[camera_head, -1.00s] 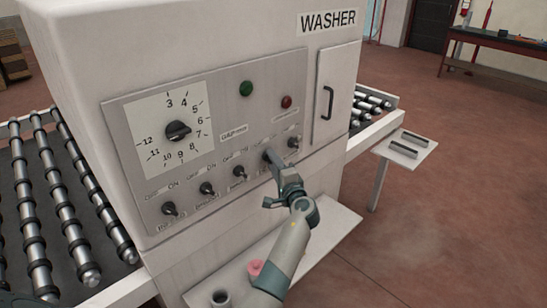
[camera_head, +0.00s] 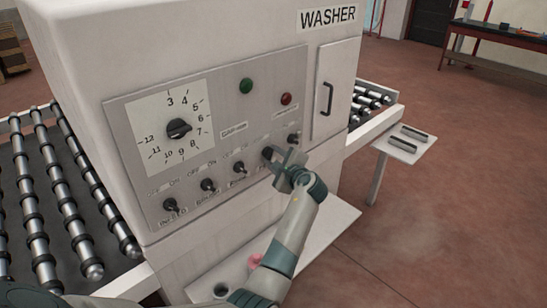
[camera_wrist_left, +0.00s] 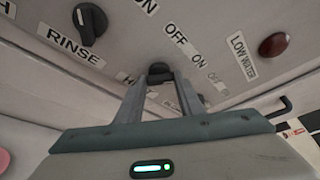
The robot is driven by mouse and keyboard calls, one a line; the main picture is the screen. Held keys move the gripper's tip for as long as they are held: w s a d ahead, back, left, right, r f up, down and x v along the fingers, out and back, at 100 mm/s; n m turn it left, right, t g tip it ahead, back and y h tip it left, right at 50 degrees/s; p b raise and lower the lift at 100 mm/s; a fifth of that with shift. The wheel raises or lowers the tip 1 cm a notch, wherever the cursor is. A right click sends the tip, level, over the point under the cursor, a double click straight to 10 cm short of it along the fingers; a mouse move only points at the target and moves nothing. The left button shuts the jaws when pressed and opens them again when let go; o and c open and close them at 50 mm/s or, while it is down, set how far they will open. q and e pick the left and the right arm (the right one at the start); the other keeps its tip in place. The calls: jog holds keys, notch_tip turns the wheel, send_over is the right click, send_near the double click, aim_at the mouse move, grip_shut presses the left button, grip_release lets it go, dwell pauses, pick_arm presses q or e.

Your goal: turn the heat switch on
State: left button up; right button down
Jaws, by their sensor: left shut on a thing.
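The washer's control panel (camera_head: 235,165) carries a row of black rotary switches with OFF and ON labels. My left gripper (camera_head: 279,161) is at the fourth switch from the left, right of the rinse switch. In the left wrist view, my left gripper (camera_wrist_left: 160,82) has its two fingers on either side of this black switch (camera_wrist_left: 158,70) and is shut on it. My right gripper is not in view.
Another black switch (camera_head: 293,138) is just right of my gripper. A red low-water lamp (camera_wrist_left: 274,45), a green lamp (camera_head: 246,87) and a numbered dial (camera_head: 179,128) are on the panel. A white ledge (camera_head: 325,222) juts out below. Roller conveyors (camera_head: 50,210) flank the washer.

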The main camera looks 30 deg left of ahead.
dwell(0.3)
pick_arm(q)
jog(key=o, duration=1.1)
jog(key=shift+c, duration=0.2)
